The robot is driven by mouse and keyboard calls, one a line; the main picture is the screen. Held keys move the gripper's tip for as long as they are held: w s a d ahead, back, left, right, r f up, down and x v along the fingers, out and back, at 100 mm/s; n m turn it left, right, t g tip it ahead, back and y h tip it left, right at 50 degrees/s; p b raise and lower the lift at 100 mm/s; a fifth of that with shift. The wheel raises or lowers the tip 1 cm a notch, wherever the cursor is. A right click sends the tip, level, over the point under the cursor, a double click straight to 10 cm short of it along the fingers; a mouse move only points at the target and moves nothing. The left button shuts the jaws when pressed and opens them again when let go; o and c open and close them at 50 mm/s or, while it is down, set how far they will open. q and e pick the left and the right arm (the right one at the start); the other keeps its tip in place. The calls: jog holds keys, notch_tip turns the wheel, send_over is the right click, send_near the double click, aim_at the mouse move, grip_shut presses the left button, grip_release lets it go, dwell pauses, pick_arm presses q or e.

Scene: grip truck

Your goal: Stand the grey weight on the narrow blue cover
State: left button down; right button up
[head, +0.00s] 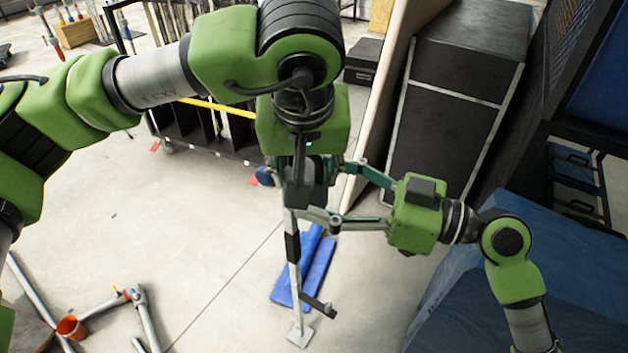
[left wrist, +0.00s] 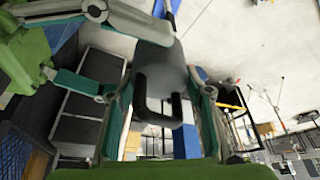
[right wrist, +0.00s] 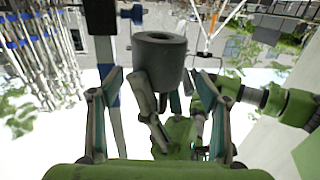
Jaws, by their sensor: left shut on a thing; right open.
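The grey weight (right wrist: 158,62), a dark cylinder with a hole in its end, is held by my left gripper (head: 305,190). In the left wrist view the weight (left wrist: 160,72), with a dark handle, sits between the left fingers. My right gripper (head: 345,195) is open, its fingers on either side of the weight; I cannot tell if they touch it. Below, two blue strips (head: 318,270) lie side by side on the floor, partly behind a pole. I cannot tell for sure which is the narrow blue cover.
A thin pole (head: 295,275) stands on a square foot plate (head: 300,335) just below my grippers. A black case (head: 455,110) and blue-covered bulk (head: 500,280) stand right.

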pick_arm(q)
jog(key=shift+r, duration=0.15)
pick_arm(e)
jog(key=shift+x, duration=1.05)
jog(key=shift+s, duration=0.1)
jog(key=c, duration=1.7)
pick_arm(q)
jog(key=c, duration=1.4)
grip_release()
pick_arm(e)
jog(key=shift+r, duration=0.3)
grip_shut()
pick_arm(q)
jog(key=o, duration=0.4)
jog(key=shift+w, duration=0.1)
pick_arm(e)
jog(key=shift+s, duration=0.1)
jog(key=shift+a+f, duration=0.1)
